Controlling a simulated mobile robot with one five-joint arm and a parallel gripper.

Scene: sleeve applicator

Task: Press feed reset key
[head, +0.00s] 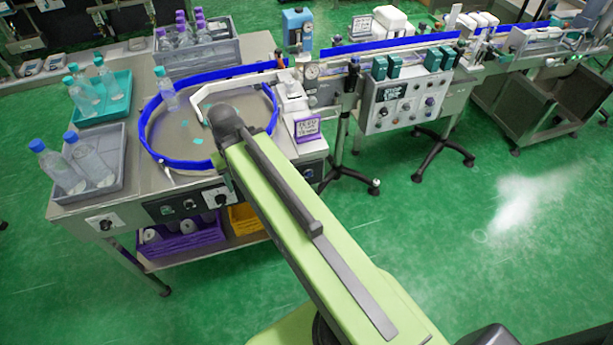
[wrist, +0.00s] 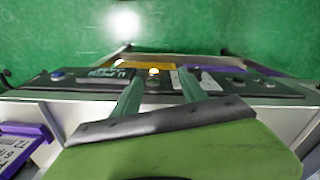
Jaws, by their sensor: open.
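A black control strip (wrist: 255,86) runs along the front edge of the feed table and crosses the wrist view. A small key with a bright yellow-white top (wrist: 153,73) stands on it, and it shows between my fingertips. My gripper (wrist: 158,84) is open, with its two green fingers spread and nothing between them in their grip. I cannot tell whether the fingers touch the strip. A blue button (wrist: 57,75) sits farther left on the strip. The labels are too small to read. In the head view, my arm hides most of my gripper and part of the strip (head: 164,209).
A round turntable with a blue rim (head: 148,127) and a bottle (head: 166,90) is on the table. Trays of bottles (head: 92,172) stand left and behind. A purple-framed sign (head: 307,127) stands at right. Purple (head: 190,240) and yellow crates (head: 243,218) sit below.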

